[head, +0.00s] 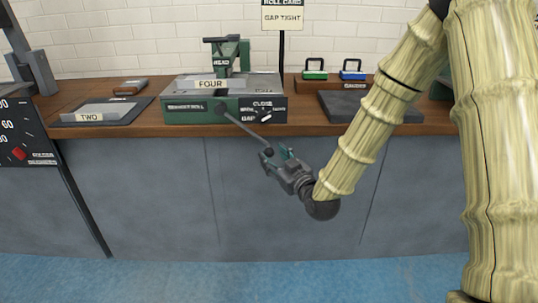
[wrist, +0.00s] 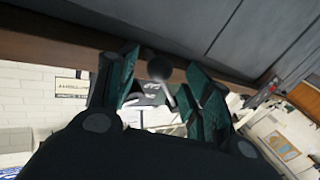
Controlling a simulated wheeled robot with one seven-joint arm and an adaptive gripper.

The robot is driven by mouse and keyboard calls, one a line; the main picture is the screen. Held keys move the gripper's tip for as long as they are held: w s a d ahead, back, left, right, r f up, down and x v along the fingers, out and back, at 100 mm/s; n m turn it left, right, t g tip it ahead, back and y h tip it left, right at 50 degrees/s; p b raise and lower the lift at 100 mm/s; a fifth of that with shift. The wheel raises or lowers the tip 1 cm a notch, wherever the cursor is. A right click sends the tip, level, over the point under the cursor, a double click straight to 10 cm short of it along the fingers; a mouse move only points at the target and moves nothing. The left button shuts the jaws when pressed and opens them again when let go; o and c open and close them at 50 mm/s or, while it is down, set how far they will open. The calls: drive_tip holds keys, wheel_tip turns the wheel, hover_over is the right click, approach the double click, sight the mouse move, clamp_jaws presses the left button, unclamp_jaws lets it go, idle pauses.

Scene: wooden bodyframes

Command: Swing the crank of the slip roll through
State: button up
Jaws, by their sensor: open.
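The slip roll (head: 190,112) is a green and grey machine on the wooden bench, with a FOUR label on top. Its crank (head: 244,129) is a dark rod that slopes down to the right from a hub on the front face, past the bench edge. A dark round knob (head: 268,151) ends the crank. My gripper (head: 275,158) is open at this knob, in front of the grey cabinet. In the wrist view the knob (wrist: 159,68) shows between the two green fingers of my gripper (wrist: 161,75). I cannot tell whether either finger touches it.
A grey plate labelled TWO (head: 90,112) lies left of the machine. A dark slab (head: 365,106) and a rack with green and blue handled blocks (head: 315,74) are to its right. A sign on a post (head: 282,17) stands behind. The blue floor (head: 200,280) in front is clear.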

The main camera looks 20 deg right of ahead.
drive_tip(key=shift+x, duration=1.85)
clamp_jaws()
